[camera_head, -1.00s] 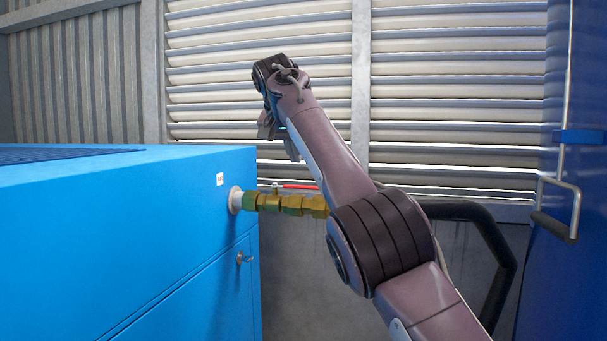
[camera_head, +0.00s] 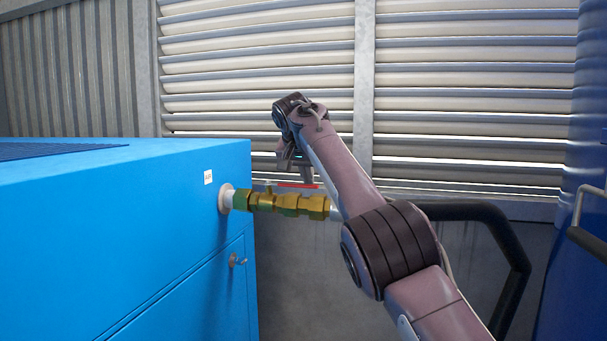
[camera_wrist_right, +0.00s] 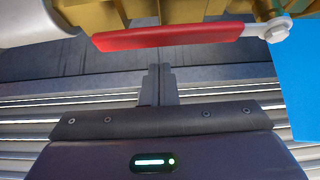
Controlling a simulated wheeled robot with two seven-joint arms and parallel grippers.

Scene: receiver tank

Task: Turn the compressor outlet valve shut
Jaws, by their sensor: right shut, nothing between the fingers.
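The compressor outlet valve is a brass body (camera_head: 290,203) on the pipe coming out of the side of the blue compressor (camera_head: 130,205). Its red lever (camera_head: 298,185) lies along the pipe, and it also shows in the right wrist view as a red bar (camera_wrist_right: 170,35) bolted at its right end. My right gripper (camera_head: 307,176) is just above and behind the lever in the head view. In the right wrist view its fingers (camera_wrist_right: 160,70) are closed together and empty, pointing at the lever, with a small gap visible. My left gripper is out of view.
A louvred wall (camera_head: 460,100) stands close behind the valve. A black bent pipe (camera_head: 505,245) is right of my arm, and a blue tank (camera_head: 590,110) stands at the far right. A small key lock (camera_head: 237,260) sticks out of the compressor's side below the valve.

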